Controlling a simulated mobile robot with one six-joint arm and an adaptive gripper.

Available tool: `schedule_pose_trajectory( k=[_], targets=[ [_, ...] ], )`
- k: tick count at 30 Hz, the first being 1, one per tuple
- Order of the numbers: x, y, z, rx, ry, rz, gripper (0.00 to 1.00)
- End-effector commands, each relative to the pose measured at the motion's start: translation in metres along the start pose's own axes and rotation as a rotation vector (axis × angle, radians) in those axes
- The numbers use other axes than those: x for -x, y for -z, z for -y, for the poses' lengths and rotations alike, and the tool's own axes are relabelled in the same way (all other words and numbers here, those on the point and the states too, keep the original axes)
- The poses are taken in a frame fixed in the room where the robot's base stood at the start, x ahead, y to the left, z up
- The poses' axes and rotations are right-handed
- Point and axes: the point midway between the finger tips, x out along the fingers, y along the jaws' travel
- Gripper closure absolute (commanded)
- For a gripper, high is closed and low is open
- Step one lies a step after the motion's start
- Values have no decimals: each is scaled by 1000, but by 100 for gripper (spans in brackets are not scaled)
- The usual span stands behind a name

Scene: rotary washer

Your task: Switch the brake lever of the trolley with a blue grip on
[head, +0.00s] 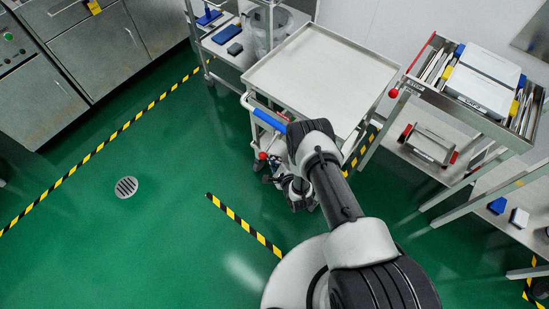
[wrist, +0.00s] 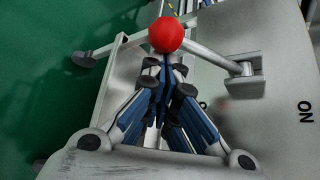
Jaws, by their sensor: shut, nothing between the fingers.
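The trolley (head: 310,70) with the blue grip (head: 269,120) stands at the middle top of the head view. Its brake lever ends in a red ball knob (wrist: 167,35), which also shows low on the trolley's left side in the head view (head: 263,156). In the wrist view the lever's metal rod (wrist: 212,57) runs right from the knob to a pivot bracket (wrist: 244,83) on a grey plate. An inverted "ON" mark (wrist: 306,112) is on the plate's right; another mark is partly hidden. My gripper (wrist: 163,63) is shut and empty, its tips close by the knob; contact cannot be told.
Another trolley with a red ball knob (head: 393,93) stands at right, carrying trays and tools. A shelf unit (head: 228,45) stands behind on the left. Steel cabinets (head: 90,55) line the upper left. Green floor with a drain (head: 126,187) is clear at left.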

Motion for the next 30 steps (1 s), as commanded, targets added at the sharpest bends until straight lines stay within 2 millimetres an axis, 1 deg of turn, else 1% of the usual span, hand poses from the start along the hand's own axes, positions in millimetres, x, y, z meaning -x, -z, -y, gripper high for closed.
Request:
schedule_pose_trajectory(
  k=[1,6,11,15,20,30],
  targets=[
    [2,-4,3,-16,-11,1,100],
    [8,-13,7,-97,-73,2,100],
    [18,-25,9,-105,-80,4,100],
    [25,-34,16,-207,-157,3,100],
    [33,-45,22,-200,-154,4,100],
    [45,-62,44,-199,-152,5,100]
  ],
)
